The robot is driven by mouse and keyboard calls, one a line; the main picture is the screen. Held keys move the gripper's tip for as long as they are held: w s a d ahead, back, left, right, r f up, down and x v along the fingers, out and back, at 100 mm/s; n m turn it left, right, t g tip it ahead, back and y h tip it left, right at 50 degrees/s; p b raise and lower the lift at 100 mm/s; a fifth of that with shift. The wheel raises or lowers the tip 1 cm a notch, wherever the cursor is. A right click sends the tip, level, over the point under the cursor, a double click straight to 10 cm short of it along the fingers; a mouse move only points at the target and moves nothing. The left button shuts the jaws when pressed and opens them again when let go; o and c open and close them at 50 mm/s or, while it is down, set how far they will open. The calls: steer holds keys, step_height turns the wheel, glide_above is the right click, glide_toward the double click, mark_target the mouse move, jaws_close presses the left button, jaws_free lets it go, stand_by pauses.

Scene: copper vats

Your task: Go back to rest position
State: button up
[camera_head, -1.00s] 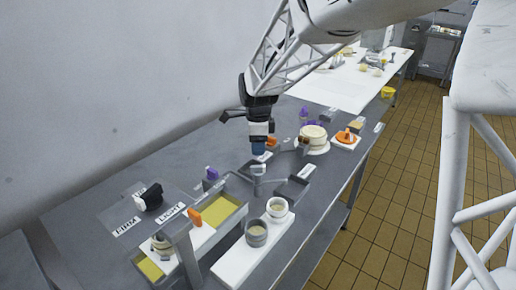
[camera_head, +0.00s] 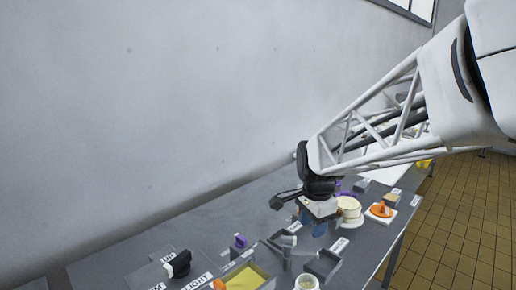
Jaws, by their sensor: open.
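My gripper (camera_head: 317,226) hangs at the end of my white lattice arm, above the far middle of the grey table (camera_head: 190,222). Its blue fingers point down and it holds nothing that I can see. It is just left of a cream round cheese-like stack (camera_head: 349,209), which it partly overlaps in the picture. The fingertips are small, and the gap between them is hard to make out.
Below the gripper stand a dark grey open box (camera_head: 323,265) and a white cup (camera_head: 306,283). A tray with yellow content (camera_head: 247,278), a black-handled item (camera_head: 178,263) and an orange piece on a white board (camera_head: 381,210) are also on the table. The wall is behind.

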steer(key=s+d+n+t, duration=0.1)
steer(key=s+d+n, duration=0.1)
steer(key=s+n, duration=0.4)
steer(key=s+d+n, duration=0.2)
steer(key=s+n, duration=0.4)
steer(key=s, duration=1.1)
steer(key=shift+s+d+r+n+t, duration=0.3)
steer(key=shift+d+r+n+t, duration=0.1)
